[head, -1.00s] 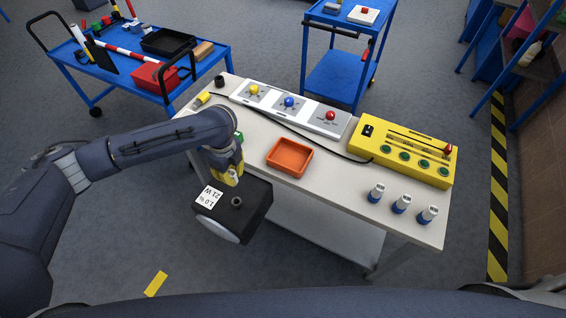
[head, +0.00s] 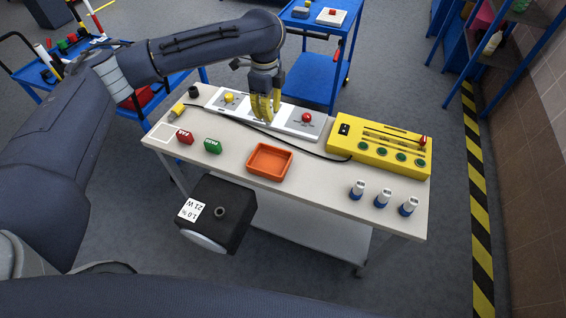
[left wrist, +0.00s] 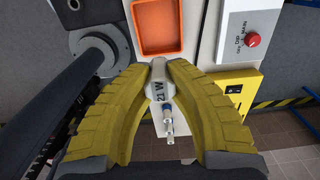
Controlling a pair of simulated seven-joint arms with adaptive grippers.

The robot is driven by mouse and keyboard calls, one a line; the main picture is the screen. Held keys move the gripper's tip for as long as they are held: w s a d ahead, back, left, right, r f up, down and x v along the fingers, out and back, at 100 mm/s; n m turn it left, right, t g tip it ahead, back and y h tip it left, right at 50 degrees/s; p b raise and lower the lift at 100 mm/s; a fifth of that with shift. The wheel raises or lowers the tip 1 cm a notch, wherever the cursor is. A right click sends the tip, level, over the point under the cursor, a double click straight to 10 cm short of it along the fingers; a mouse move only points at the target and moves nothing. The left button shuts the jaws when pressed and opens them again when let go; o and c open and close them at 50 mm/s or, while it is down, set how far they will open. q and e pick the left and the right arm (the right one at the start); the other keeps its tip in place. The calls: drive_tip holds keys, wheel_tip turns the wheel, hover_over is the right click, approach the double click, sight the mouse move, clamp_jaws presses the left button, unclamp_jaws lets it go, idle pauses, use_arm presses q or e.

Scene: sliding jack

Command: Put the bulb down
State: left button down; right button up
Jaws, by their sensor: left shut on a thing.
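In the head view the fingers hide this bulb. An orange tray (head: 270,176) lies on the table, in front of the gripper in the head view; it also shows in the wrist view (left wrist: 158,52). Several details of the bulb's lower end are hidden. My right gripper is not in view.
Three blue-and-white pieces (head: 383,198) stand front right on the white table (head: 320,190). A yellow console (head: 380,142) is behind them. A black box (head: 228,225) is at the front edge.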

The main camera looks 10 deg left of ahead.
sight(267, 125)
use_arm(q)
drive_tip(key=shift+s+f, duration=0.1)
drive_tip(key=shift+f, duration=0.3)
drive_tip(key=shift+a+f, duration=0.15)
drive_tip(key=shift+f, duration=9.45)
drive_tip(key=shift+f, duration=0.15)
drive_tip(key=c, duration=1.4)
unclamp_jaws()
drive_tip(key=shift+o, duration=0.2)
wheel_tip(267, 125, up, 12)
drive_tip(key=shift+r, duration=0.15)
